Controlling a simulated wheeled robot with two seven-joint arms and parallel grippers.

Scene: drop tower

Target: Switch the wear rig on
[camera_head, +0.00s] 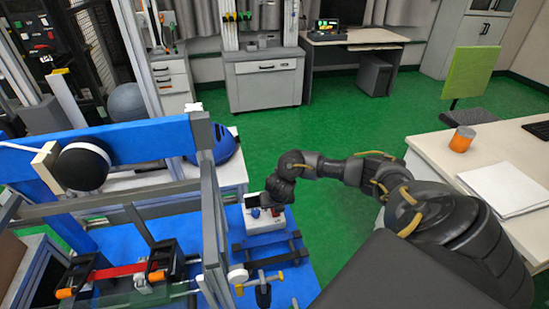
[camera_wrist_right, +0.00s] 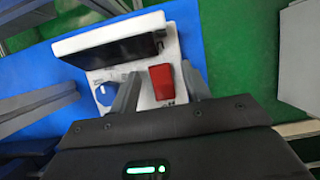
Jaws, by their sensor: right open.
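A white control box (camera_head: 264,222) stands on a blue base in the middle of the head view, partly hidden by my right gripper (camera_head: 274,197). In the right wrist view, the box has a dark display panel (camera_wrist_right: 110,49), a red rocker-like switch (camera_wrist_right: 162,82) and a blue knob (camera_wrist_right: 104,94). My right gripper (camera_wrist_right: 160,86) is open over the box. Its two fingers stand on either side of the red switch, with the knob outside the left finger. I cannot tell whether the fingers touch the box or which way the switch is set. My left gripper is not in view.
A blue and grey frame (camera_head: 150,140) with a black round weight (camera_head: 82,165) stands left of the box. A clamp-like handle (camera_head: 262,285) lies in front of it. A table (camera_head: 440,155) with an orange cup (camera_head: 462,139) is at right. Green floor (camera_head: 330,130) behind is open.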

